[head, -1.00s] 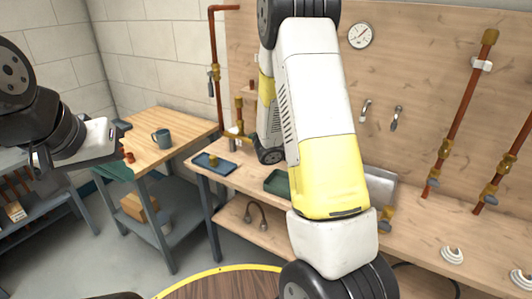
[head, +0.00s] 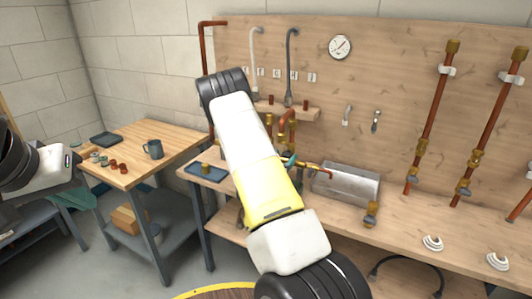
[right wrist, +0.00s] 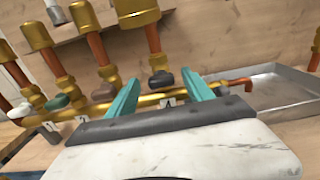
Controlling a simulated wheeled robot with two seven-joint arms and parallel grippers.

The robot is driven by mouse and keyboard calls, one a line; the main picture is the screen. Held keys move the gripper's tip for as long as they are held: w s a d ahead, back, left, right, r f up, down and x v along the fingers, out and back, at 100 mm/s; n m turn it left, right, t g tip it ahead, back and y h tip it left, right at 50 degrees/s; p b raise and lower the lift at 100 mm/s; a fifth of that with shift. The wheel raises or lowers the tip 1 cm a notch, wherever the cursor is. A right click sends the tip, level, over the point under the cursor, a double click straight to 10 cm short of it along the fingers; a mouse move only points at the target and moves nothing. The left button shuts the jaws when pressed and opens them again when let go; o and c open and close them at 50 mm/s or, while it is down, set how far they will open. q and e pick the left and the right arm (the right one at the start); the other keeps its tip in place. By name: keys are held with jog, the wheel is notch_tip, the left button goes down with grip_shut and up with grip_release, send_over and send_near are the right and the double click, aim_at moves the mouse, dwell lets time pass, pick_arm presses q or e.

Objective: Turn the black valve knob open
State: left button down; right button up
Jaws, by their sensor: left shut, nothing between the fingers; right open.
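A brass manifold with several small valve knobs shows in the right wrist view (right wrist: 145,105). A dark, blackish knob (right wrist: 160,82) is on it between my right gripper's fingers. Other knobs sit further left: a brownish grey one (right wrist: 103,92), a greenish grey one (right wrist: 57,102) and a pale one (right wrist: 20,110). My right gripper (right wrist: 160,92) is open, its teal fingers on either side of the dark knob; I cannot tell whether they touch it. In the head view my right arm hides most of the manifold. My left gripper (head: 76,160) is shut and empty at the left edge.
A metal tray (head: 346,184) is right of the manifold, with a copper spout (right wrist: 237,83) beside it. Copper pipes (head: 432,125) run up the wooden wall. A side table (head: 135,170) at left holds a mug (head: 153,149) and small parts.

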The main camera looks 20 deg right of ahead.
jog(key=shift+w+d, duration=0.4)
jog(key=shift+d, duration=0.1)
grip_shut()
